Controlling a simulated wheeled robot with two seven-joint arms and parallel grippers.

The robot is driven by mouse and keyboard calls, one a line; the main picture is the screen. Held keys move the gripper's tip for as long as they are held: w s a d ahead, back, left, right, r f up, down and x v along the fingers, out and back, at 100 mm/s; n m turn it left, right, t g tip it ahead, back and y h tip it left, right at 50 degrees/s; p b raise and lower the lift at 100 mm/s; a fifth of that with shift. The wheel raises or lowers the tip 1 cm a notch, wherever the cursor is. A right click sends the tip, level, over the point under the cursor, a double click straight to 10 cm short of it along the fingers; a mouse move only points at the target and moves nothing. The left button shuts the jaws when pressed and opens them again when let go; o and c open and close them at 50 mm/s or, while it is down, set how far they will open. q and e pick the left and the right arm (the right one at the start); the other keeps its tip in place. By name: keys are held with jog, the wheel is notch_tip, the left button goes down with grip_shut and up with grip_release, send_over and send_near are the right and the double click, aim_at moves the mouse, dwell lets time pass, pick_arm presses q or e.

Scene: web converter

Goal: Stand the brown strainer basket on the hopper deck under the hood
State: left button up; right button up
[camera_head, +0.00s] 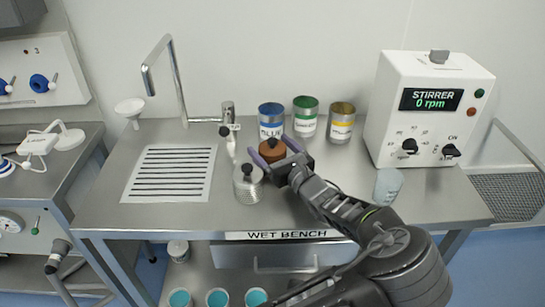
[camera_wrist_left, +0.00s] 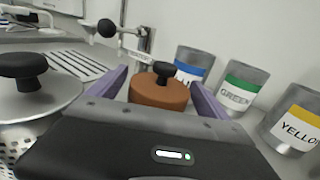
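The brown strainer basket (camera_head: 271,150), with a black knob on its lid, is at the middle of the wet bench. It also shows in the left wrist view (camera_wrist_left: 158,93). My left gripper (camera_head: 276,151) has its two purple fingers on either side of the basket. The fingers are at or very near its sides, and I cannot tell whether they press on it. The gripper hides the basket's lower part, so I cannot tell whether it rests on the bench. My right gripper is not in view. I see no hopper deck or hood.
A metal perforated basket (camera_head: 247,187) stands close at the left. Blue (camera_head: 271,118), green (camera_head: 305,117) and yellow (camera_head: 341,121) labelled cans stand behind. The stirrer box (camera_head: 428,110) and a pale cup (camera_head: 387,185) are at the right. A tap (camera_head: 227,111) rises at back left.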

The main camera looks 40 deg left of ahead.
pick_arm(q)
jog(key=c, duration=1.6)
notch_tip(320, 180, up, 10)
jog(key=shift+r, duration=0.1)
